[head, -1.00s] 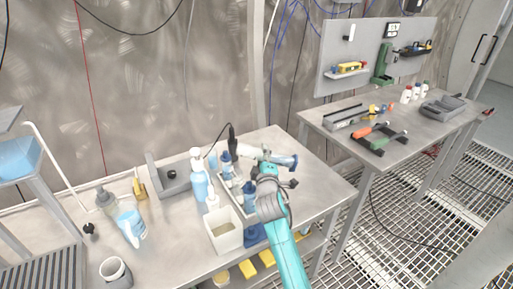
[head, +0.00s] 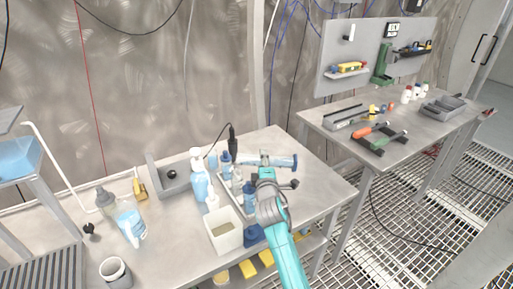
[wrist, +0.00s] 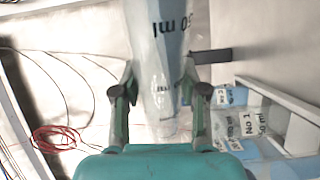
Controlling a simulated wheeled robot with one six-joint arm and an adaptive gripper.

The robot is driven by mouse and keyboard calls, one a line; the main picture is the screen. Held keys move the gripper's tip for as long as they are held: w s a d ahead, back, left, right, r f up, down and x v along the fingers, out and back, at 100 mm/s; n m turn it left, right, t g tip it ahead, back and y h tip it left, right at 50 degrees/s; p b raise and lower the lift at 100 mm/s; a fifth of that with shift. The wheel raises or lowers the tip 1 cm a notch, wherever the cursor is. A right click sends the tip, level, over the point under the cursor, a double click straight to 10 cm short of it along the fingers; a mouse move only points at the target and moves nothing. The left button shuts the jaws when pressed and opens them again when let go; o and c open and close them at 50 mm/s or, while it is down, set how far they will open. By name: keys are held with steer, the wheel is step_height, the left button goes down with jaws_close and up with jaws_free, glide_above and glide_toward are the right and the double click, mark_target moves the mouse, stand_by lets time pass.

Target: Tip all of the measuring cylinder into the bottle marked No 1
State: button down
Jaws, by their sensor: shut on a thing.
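The measuring cylinder (head: 284,161) lies close to horizontal above the table in the head view, with a bluish right end. In the wrist view the clear cylinder (wrist: 160,60) with "50 ml" print runs between my fingers. My gripper (wrist: 157,95) is shut on it; it also shows in the head view (head: 265,172). The bottle marked No 1 (wrist: 232,129) stands right of and below the cylinder in the wrist view, apart from it. Several small bottles stand left of my gripper in the head view; their labels are too small to read there. The liquid level in the cylinder is unclear.
A white open container (head: 224,238) stands in front of the small bottles. A pump bottle (head: 199,180) and a grey holder (head: 172,177) stand to the left. A dark upright tool (head: 233,140) with a cable is behind. The table's right end (head: 318,190) is clear.

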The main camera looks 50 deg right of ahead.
stand_by(0.4)
steer(key=shift+w+a+n, duration=0.1)
steer(key=shift+n, duration=0.55)
steer(key=shift+w+a+n, duration=0.1)
steer(key=shift+n, duration=0.55)
steer(key=shift+a+r+n, duration=0.1)
steer(key=shift+r+n, duration=0.1)
steer(key=shift+n, duration=0.1)
stand_by(0.7)
steer(key=shift+s+d+f+m, duration=0.1)
steer(key=shift+d+f+m, duration=0.1)
steer(key=shift+m, duration=0.55)
steer(key=shift+s+d+f+m, duration=0.1)
steer(key=shift+f+m, duration=0.05)
steer(key=shift+m, duration=0.6)
steer(key=shift+r+m, duration=2.3)
steer(key=shift+m, duration=0.3)
steer(key=shift+w+a, duration=0.1)
